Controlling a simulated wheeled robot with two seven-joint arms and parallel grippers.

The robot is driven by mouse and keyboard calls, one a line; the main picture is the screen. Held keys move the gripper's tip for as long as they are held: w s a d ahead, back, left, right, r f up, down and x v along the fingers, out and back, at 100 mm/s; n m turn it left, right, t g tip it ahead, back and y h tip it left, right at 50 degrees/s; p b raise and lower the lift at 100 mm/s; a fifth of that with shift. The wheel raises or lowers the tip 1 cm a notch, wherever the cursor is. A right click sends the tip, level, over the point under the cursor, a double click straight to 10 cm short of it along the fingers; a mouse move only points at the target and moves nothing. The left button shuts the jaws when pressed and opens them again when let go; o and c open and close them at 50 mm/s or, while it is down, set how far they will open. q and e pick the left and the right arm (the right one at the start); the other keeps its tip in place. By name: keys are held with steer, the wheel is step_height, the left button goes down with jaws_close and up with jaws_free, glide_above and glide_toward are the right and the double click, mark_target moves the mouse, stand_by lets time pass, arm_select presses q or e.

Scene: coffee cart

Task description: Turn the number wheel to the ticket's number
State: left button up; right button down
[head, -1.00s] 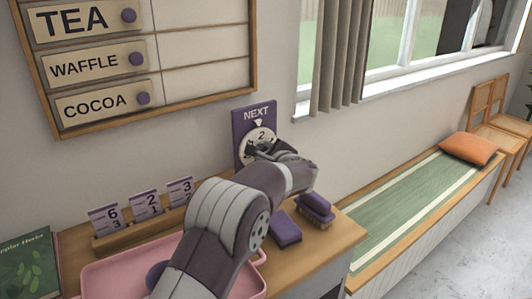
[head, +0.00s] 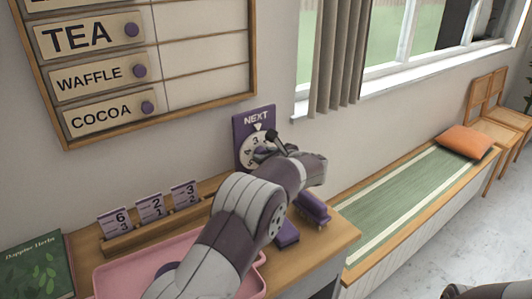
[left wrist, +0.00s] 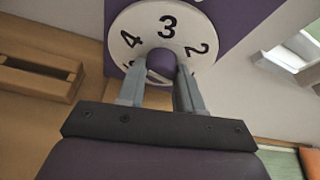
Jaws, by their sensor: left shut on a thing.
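The white number wheel (head: 250,154) is mounted on a purple board (head: 240,126) marked NEXT, with a white pointer above it. The 3 stands under the pointer. In the left wrist view, the wheel (left wrist: 127,22) shows 3 at the top, 4 to its left and 2 to its right. My left gripper (left wrist: 160,75) is shut on the wheel's purple knob (left wrist: 162,62). It also shows in the head view (head: 268,146), covering the wheel's lower right. Several number tickets (head: 151,207) stand in a wooden holder (head: 160,227); their small print reads 6, 2 and 3 on top.
A pink tray (head: 115,275) lies on the counter under my left arm. Purple blocks (head: 287,233) and a purple brush (head: 313,208) lie right of my arm. A menu board (head: 200,60) hangs above.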

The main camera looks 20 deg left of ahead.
arm_select(q)
steer(key=shift+f, duration=0.1)
stand_by(0.3)
steer(key=o, duration=1)
steer(key=b+v, duration=0.1)
steer(key=v, duration=1.2)
